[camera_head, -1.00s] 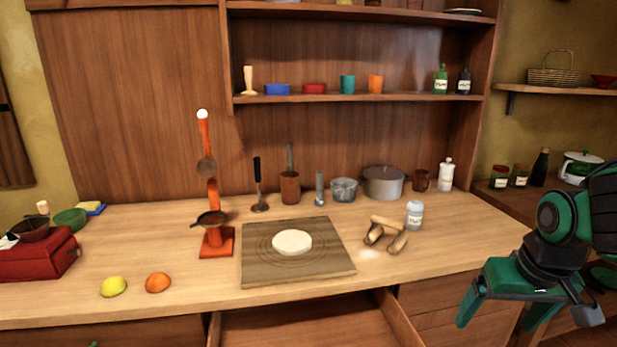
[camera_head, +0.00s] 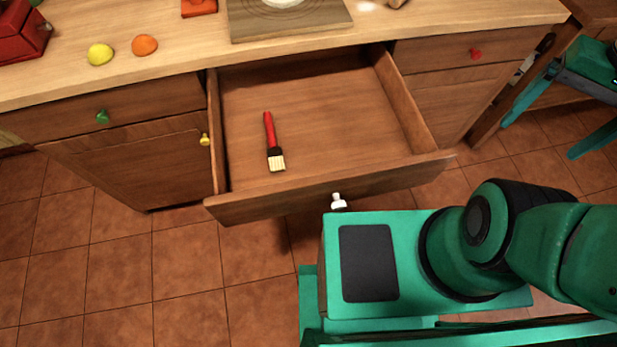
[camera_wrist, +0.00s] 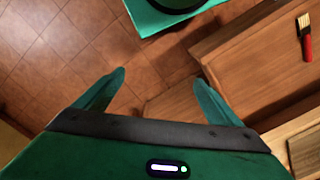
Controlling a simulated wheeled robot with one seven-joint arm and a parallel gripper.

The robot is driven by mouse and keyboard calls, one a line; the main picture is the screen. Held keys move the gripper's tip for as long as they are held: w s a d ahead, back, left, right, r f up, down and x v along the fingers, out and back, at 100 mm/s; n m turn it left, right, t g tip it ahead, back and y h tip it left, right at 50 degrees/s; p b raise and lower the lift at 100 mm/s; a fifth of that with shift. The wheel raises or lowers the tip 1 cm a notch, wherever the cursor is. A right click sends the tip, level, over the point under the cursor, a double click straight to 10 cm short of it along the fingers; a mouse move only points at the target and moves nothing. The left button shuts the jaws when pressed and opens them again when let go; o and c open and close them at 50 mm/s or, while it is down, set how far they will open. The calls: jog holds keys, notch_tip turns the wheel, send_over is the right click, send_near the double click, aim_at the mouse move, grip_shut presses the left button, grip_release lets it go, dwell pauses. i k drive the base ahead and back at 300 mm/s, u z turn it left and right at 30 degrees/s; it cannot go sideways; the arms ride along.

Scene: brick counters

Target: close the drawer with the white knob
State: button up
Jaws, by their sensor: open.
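The drawer with the white knob (camera_head: 338,201) is pulled far out from under the counter. Its wooden box (camera_head: 330,110) is open at the top in the head view. A brush with a red handle (camera_head: 270,135) lies inside on the drawer floor. The drawer also shows at the right of the wrist view (camera_wrist: 245,60), with the brush near the picture's edge. My gripper (camera_head: 540,137) is open and empty at the right end of the counter, apart from the drawer. Its two spread fingers show in the wrist view (camera_wrist: 160,78). The knob is not seen there.
A drawer with a red knob (camera_head: 475,53) is shut to the right, and one with a green knob (camera_head: 102,116) to the left. A cupboard door with a yellow knob (camera_head: 204,140) is below. My green base fills the front right. Tiled floor (camera_head: 190,270) is clear at left.

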aim_at(348, 126)
jog(key=u, duration=0.45)
jog(key=k, duration=1.15)
jog(key=u, duration=0.6)
jog(key=i, duration=0.5)
jog(key=z, duration=0.15)
